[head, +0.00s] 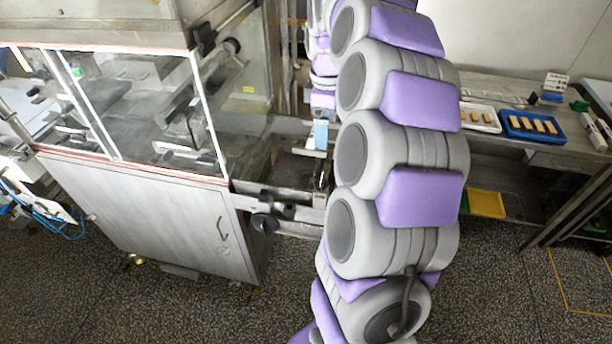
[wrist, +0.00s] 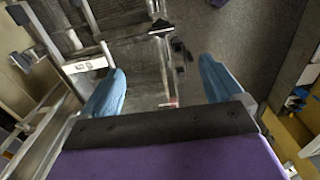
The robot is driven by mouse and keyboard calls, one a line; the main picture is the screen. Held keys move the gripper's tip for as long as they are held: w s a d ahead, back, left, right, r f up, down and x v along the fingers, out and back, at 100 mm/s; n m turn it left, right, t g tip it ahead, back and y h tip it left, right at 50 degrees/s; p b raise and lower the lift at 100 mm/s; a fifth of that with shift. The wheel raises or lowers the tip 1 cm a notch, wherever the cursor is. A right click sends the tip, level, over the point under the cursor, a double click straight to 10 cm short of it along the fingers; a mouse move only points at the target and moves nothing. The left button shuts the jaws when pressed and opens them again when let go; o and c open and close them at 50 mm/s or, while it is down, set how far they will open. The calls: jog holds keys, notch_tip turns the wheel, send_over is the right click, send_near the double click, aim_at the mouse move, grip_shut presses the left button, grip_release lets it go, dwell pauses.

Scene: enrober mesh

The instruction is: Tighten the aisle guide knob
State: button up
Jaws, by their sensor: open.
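My gripper (wrist: 162,66) is open and empty in the wrist view, with its two blue fingers wide apart. In the head view one pale blue finger (head: 321,135) shows left of my arm, above the metal conveyor end. A round black knob (head: 264,222) sits on the near side of that end, below and left of the finger. It may be the aisle guide knob; I cannot be sure. In the wrist view small dark fittings (wrist: 181,52) lie beyond and between the fingertips, apart from them. My arm hides part of the conveyor end in the head view.
The steel machine cabinet (head: 150,205) with clear windows stands at left. A bench at right holds a blue tray (head: 503,122) and a white tray (head: 465,113) of bars. A yellow tray (head: 486,204) lies below. Speckled floor is clear in front of the cabinet.

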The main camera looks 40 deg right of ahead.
aim_at(322, 179)
notch_tip(322, 179, down, 17)
jog(key=b, duration=0.3)
jog(key=shift+a+f+b, duration=0.1)
jog(key=shift+f+b, duration=0.05)
jog(key=shift+b, duration=0.2)
jog(key=shift+c, duration=0.4)
jog(key=c, duration=1)
jog(key=shift+o, duration=0.2)
